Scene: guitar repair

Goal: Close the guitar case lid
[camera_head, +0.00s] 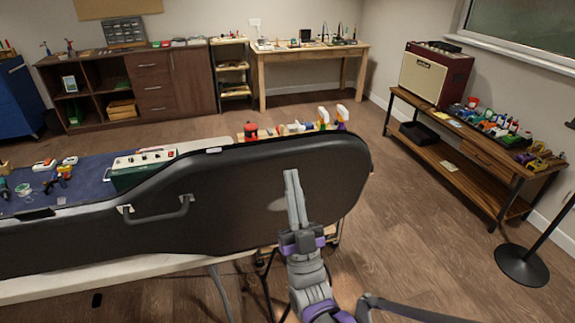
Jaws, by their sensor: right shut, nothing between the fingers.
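The black guitar case (240,190) lies lengthwise across the work table, its rounded wide end to the right. I cannot tell from this view how far the lid stands open, and the inside of the case is hidden. My right gripper (292,174) is in front of the wide end, fingers together and pointing up along the dark surface. Nothing shows between the fingers. I cannot tell whether they touch the case. My left gripper is not in view.
A green box (143,166) with controls and small tools on a blue mat (92,180) are behind the case. A wooden bench (472,142) with an amplifier (432,75) stands at the right. A round black stand base (521,265) is at the lower right. Open floor lies between.

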